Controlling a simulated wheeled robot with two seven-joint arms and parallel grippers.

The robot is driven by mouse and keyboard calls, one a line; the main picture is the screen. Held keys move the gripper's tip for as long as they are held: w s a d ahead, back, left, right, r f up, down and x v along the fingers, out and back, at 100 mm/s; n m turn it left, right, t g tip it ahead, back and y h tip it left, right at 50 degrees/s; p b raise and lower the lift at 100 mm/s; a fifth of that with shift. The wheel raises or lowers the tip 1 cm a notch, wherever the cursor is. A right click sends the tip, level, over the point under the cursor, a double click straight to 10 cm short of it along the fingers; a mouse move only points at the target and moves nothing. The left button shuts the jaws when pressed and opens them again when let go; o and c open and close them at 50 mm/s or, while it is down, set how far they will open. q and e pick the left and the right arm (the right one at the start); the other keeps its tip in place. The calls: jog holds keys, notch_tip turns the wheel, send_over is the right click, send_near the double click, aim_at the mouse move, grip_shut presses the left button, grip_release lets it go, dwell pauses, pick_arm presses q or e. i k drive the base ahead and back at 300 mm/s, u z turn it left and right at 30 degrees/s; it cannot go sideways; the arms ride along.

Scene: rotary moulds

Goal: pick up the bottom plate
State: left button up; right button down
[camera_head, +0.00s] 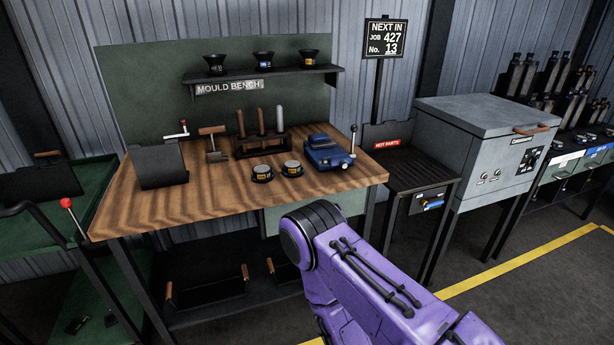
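I cannot tell for sure which thing is the bottom plate. A dark plate-like block (160,168) stands tilted on the left of the wooden bench (225,205). Dark flat pieces with wooden handles, one at the left (208,290) and one at the right (284,273), lie on the bench's lower shelf. Another dark panel with a wooden handle (38,183) leans on the green cart at the left. A purple arm link of mine covers the lower middle and hides part of the lower shelf. Neither of my grippers is in view.
On the bench stand a rack of wooden-handled tools (262,142), two small round tins (262,173) and a blue vise (327,154). A red-knobbed lever (67,203) rises at the left. A hot-parts rack (411,170) and grey oven (480,140) stand right.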

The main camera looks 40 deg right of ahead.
aim_at(293, 168)
jog(key=z, duration=1.6)
